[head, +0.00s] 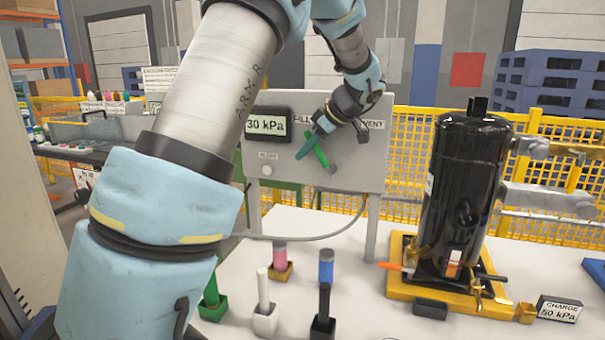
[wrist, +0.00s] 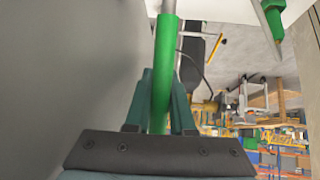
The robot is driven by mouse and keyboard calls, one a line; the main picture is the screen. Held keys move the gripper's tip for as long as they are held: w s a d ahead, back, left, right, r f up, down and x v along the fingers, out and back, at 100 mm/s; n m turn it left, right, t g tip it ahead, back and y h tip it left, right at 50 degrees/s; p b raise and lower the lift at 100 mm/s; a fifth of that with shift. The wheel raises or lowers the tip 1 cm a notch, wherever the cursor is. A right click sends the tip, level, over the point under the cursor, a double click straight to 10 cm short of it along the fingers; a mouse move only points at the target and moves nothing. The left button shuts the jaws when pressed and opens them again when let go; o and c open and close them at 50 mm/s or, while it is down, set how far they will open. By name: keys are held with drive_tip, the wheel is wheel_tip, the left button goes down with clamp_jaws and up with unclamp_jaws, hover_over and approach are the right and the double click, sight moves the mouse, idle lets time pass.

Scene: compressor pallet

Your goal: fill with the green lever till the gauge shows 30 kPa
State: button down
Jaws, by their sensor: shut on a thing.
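The green lever (head: 322,158) is on the grey panel (head: 349,170), under the FILL label, and stands tilted. My gripper (head: 312,143) is at the lever, its teal fingers shut on it. In the wrist view the green lever (wrist: 166,50) runs up between the two fingers of my gripper (wrist: 160,98). The gauge (head: 266,125) on the panel's upper left reads 30 kPa. My wrist hides part of the panel between the FILL and VENT labels.
A black compressor (head: 462,190) stands in a yellow base on the white table (head: 345,265). A CHARGE card (head: 559,309) seems to read 50 kPa. Several small coloured pieces in holders, including a blue one (head: 326,267), stand in front of the panel. A reset button (head: 267,171) is below the gauge.

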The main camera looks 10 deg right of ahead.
sight(321, 141)
drive_tip(key=d+t+y+b, duration=0.1)
drive_tip(key=b, duration=0.2)
drive_tip(key=s+d+r+t+y+b, duration=0.1)
drive_tip(key=b, duration=0.1)
drive_tip(key=shift+y+b, duration=0.4)
drive_tip(key=y+b, duration=0.1)
drive_tip(key=b, duration=0.1)
drive_tip(key=s+d+r+t+y+b, duration=0.1)
drive_tip(key=b, duration=0.1)
drive_tip(key=shift+d+r+m, duration=0.3)
drive_tip(key=shift+m, duration=0.1)
drive_tip(key=shift+r+t+y, duration=0.1)
drive_tip(key=shift+t+y, duration=0.2)
drive_tip(key=c, duration=1)
unclamp_jaws()
drive_tip(key=shift+c, duration=0.2)
drive_tip(key=b+v, duration=0.1)
drive_tip(key=v, duration=1)
